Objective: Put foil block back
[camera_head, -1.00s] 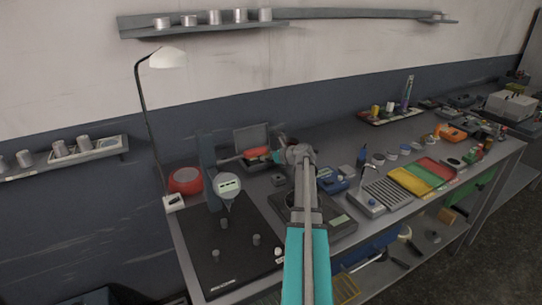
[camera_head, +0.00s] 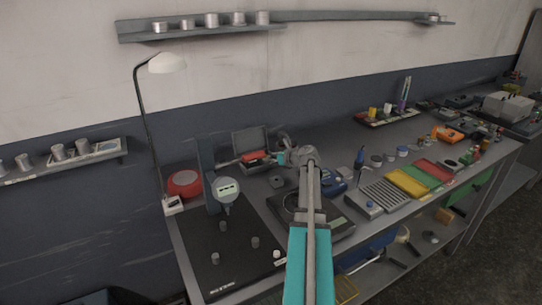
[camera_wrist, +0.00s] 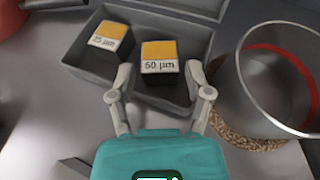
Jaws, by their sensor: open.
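Two small foil blocks with yellow tops and white labels are in the open grey case (camera_wrist: 77,72) in the wrist view. The block marked 50 µm (camera_wrist: 161,60) stands at the right, and the block marked 25 µm (camera_wrist: 110,37) at the left. My gripper (camera_wrist: 160,72) is open, with one finger on each side of the 50 µm block and a small gap showing at both sides. The lower part of that block is in shadow. In the head view the case's raised lid (camera_head: 250,139) shows, with my gripper (camera_head: 281,158) just right of it.
A round metal pan (camera_wrist: 285,75) on a cork ring (camera_wrist: 238,138) stands close right of the case. In the head view, a dial gauge stand (camera_head: 227,188) on a black plate is left, a red round tin (camera_head: 184,183) behind it, and yellow, green and red trays (camera_head: 408,182) right.

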